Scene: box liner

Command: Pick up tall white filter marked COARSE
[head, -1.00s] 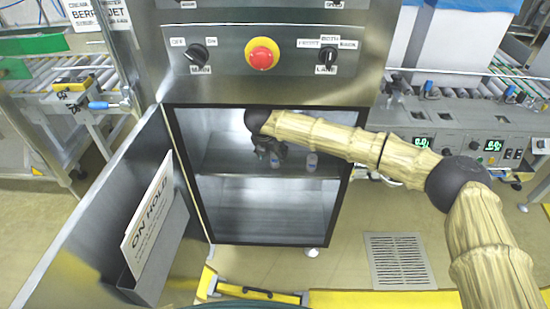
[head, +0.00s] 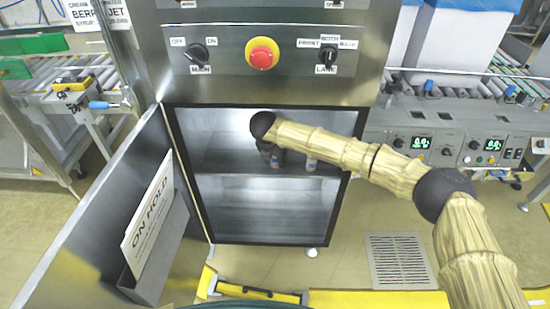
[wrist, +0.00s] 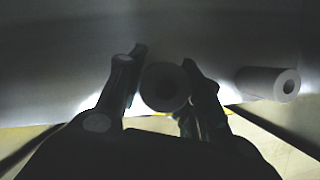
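Two white cylindrical filters stand on the upper shelf of the open cabinet. The left filter (head: 275,164) is partly hidden by my gripper (head: 270,153) in the head view. No marking is readable on either filter.
The cabinet shelf (head: 225,163) is bare to the left. The cabinet door (head: 85,235) hangs open at left with an ON HOLD sign (head: 148,215) in its holder. A control panel (head: 225,70) with a red button overhangs the opening.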

